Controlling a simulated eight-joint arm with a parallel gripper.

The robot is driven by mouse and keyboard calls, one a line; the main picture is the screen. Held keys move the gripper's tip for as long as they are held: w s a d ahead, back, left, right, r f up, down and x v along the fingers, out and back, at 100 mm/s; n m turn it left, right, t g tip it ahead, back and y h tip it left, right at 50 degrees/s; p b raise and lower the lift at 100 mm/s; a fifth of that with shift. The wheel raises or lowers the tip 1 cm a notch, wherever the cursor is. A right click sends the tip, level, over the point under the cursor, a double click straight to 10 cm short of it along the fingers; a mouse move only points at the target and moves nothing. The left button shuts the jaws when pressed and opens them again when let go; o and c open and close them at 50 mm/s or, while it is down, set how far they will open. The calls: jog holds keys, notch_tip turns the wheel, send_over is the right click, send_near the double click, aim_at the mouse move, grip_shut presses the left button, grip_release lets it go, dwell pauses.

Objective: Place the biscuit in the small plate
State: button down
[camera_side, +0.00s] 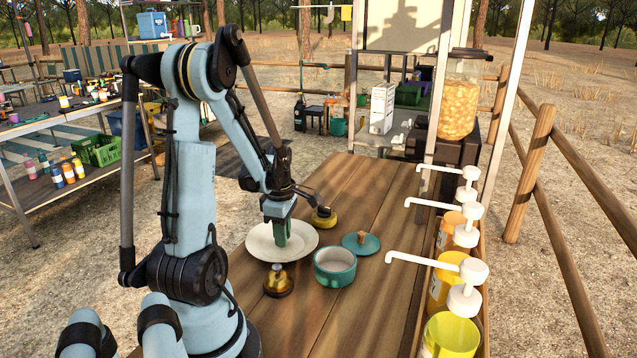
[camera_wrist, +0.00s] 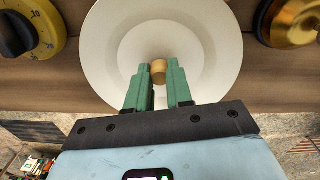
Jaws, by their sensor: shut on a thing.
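A white plate (camera_side: 262,246) lies on the wooden tailgate table. It fills the middle of the wrist view (camera_wrist: 105,60). My gripper (camera_side: 282,240) points down over the plate, and its green fingers show in the wrist view (camera_wrist: 160,78). They are shut on a small tan biscuit (camera_wrist: 158,69), held between the fingertips over the middle of the plate. I cannot tell whether the biscuit touches the plate. In the side view the biscuit is hidden by the fingers.
A teal pot (camera_side: 335,267) and its teal lid (camera_side: 360,244) sit right of the plate. A brass object (camera_side: 278,282) stands in front of it, and a yellow-and-black timer (camera_side: 323,217) behind it. Pump bottles (camera_side: 466,296) line the table's right edge.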

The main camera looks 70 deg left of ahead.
jog(key=shift+f, duration=0.15)
jog(key=c, duration=1)
grip_release()
notch_tip(320, 180, up, 12)
jog(key=w+d+m+t, duration=0.2)
jog(key=w+d+m, duration=0.1)
jog(key=d+m, duration=0.6)
jog(key=w+d+m+t, duration=0.2)
jog(key=w+d+m, duration=0.1)
jog(key=d+m, duration=0.5)
jog(key=w+d+r+m+t, duration=0.1)
jog(key=w+d+m+t, duration=0.2)
jog(key=d+m, duration=0.6)
jog(key=shift+d+m, duration=0.2)
jog(key=shift+m, duration=0.5)
jog(key=shift+d+m, duration=0.15)
jog(key=shift+m, duration=0.55)
